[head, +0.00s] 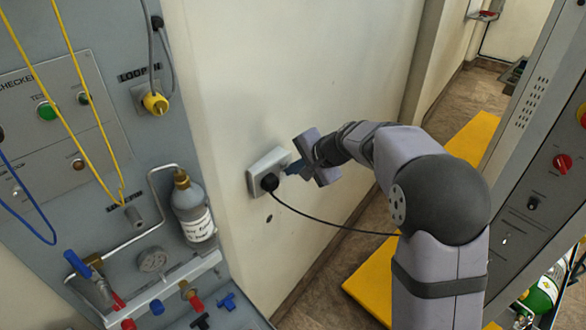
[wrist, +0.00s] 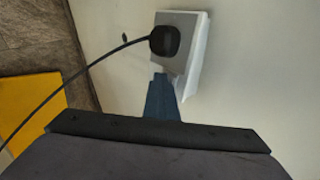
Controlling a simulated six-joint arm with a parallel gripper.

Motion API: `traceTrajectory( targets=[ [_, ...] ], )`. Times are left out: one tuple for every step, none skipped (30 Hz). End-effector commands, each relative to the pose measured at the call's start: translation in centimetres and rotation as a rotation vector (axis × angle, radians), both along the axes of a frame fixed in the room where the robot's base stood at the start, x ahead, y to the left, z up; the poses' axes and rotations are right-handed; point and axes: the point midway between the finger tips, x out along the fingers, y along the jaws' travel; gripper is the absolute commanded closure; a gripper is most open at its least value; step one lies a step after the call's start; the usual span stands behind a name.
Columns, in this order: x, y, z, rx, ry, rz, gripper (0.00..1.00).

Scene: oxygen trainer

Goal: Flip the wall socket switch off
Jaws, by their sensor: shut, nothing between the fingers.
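The wall socket (head: 261,163) is a light grey box with a pale rim on the cream wall. A black plug (head: 269,182) sits in it and a black cable hangs from the plug. In the wrist view the socket (wrist: 190,30) and plug (wrist: 165,41) are near the top. My gripper (head: 288,170) has dark blue fingers, shut and empty, with the tips at the right side of the socket. In the wrist view the fingers (wrist: 162,82) reach the socket face beside the plug. I cannot tell whether they touch it. The switch is hidden or too small to make out.
The black cable (head: 330,224) runs from the plug to the right, behind my arm. A grey panel with a bottle (head: 192,210), valves and yellow hoses stands at the left. A yellow floor strip (head: 370,283) and grey cabinet (head: 545,150) are at the right.

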Motion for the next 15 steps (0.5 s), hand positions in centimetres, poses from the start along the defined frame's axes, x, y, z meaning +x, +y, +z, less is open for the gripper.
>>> traceTrajectory(
  targets=[
    [0.58, 0.14, 1.56, 0.008, -0.025, -0.006, 1.00],
    [0.58, 0.14, 1.70, 0.008, -0.025, -0.006, 1.00],
    [0.59, 0.15, 1.83, 0.008, -0.026, -0.006, 1.00],
    [0.58, 0.16, 1.89, 0.008, -0.026, -0.006, 1.00],
    [0.58, 0.16, 1.94, 0.008, -0.026, -0.006, 1.00],
    [0.56, 0.17, 1.94, 0.008, -0.024, -0.005, 1.00],
    [0.54, 0.16, 1.91, 0.007, -0.024, -0.005, 1.00],
    [0.52, 0.16, 1.85, 0.007, -0.022, -0.005, 1.00],
    [0.49, 0.15, 1.77, 0.007, -0.022, -0.005, 1.00],
    [0.46, 0.14, 1.72, 0.007, -0.020, -0.005, 1.00],
    [0.45, 0.14, 1.67, 0.007, -0.020, -0.005, 1.00],
    [0.43, 0.12, 1.62, 0.006, -0.019, -0.005, 1.00],
    [0.42, 0.12, 1.58, 0.006, -0.018, -0.004, 1.00],
    [0.40, 0.11, 1.55, 0.006, -0.018, -0.004, 1.00],
    [0.39, 0.10, 1.53, 0.005, -0.017, -0.004, 1.00]
  ],
)
